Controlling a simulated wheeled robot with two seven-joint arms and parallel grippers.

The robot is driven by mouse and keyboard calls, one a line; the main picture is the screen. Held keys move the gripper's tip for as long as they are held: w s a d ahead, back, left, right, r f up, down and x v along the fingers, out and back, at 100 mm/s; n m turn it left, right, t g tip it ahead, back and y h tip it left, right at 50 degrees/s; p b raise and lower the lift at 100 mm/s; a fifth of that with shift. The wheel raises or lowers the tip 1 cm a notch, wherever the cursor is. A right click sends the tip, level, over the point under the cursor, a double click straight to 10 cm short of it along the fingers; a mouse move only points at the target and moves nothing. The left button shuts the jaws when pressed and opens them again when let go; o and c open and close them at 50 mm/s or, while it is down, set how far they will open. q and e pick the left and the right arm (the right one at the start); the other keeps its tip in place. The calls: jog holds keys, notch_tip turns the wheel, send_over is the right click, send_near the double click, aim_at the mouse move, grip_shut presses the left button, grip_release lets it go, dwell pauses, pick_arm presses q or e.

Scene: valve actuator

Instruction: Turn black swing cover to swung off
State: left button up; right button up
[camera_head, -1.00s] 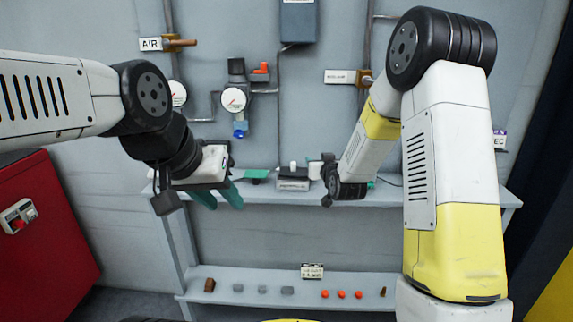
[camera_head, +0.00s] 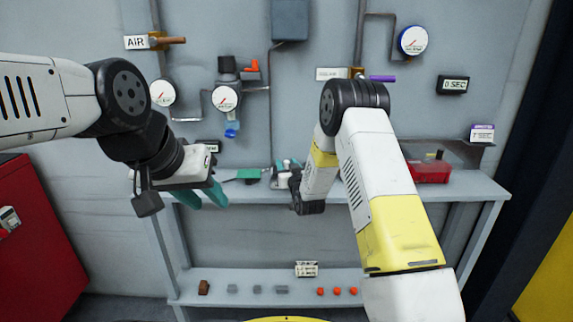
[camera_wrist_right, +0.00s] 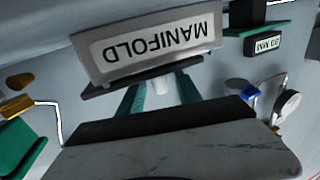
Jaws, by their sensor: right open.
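The grey manifold block (camera_wrist_right: 150,40), with its label upside down, fills the upper middle of the right wrist view. A thin black plate (camera_wrist_right: 105,88) lies along its near edge; I cannot tell whether this is the black swing cover. My right gripper (camera_wrist_right: 160,82) is open, its teal fingers on either side of a short white cylinder (camera_wrist_right: 161,90), with contact unclear. In the head view my right gripper is at the manifold on the shelf, largely hidden by my right wrist. My left gripper (camera_head: 202,195) is open and empty, left of the manifold at the shelf's front edge.
The upper shelf (camera_head: 345,190) carries a green pad (camera_head: 247,174) left of the manifold and a red box (camera_head: 430,172) at the right. Gauges (camera_head: 226,98) and pipes are on the wall behind. Several small parts lie on the lower shelf (camera_head: 300,282).

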jog(key=shift+w, duration=0.2)
grip_shut()
dwell(1.3)
